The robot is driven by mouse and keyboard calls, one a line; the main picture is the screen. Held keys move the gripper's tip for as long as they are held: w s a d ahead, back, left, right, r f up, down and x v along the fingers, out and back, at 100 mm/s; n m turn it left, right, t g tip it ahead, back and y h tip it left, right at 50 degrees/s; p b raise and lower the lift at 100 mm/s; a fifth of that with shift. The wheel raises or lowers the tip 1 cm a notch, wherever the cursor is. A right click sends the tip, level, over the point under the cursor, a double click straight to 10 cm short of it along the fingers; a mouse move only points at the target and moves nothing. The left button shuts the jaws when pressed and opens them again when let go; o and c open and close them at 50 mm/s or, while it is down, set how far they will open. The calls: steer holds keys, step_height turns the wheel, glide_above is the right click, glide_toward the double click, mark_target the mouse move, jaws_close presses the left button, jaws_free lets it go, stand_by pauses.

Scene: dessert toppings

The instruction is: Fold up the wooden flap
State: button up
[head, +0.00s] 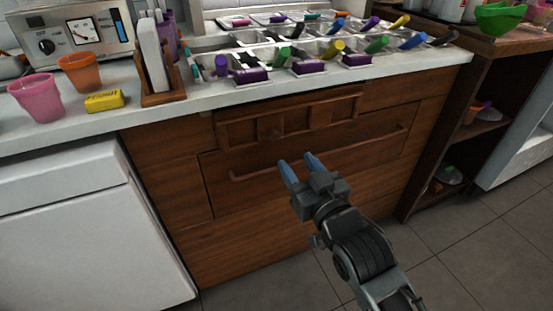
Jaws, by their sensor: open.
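The wooden flap (330,124) is on the front of the brown cabinet, just under the white counter edge. It looks like a framed panel with several small sections, and it seems to hang down against the cabinet front. My gripper (301,165) is in front of the cabinet, with its two blue fingertips pointing up and left toward the flap. The fingers are apart and nothing is seen between them. The tips appear below the flap, near the long drawer handle (318,155); I cannot tell the exact gap.
On the counter (405,72) above stand trays of toppings with coloured scoops. A pink cup (37,97), an orange cup (80,73) and a yellow box (104,100) are at left. A dark shelf unit (432,150) stands right. Tiled floor (470,225) is clear.

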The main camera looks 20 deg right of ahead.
mark_target(276, 136)
steer(key=shift+w+a+r+b, duration=0.1)
steer(key=shift+w+b, duration=0.25)
steer(key=shift+w, duration=2)
steer(key=shift+w+a+r+b, duration=0.1)
steer(key=shift+w+b, duration=0.25)
steer(key=shift+w, duration=2)
jaws_close()
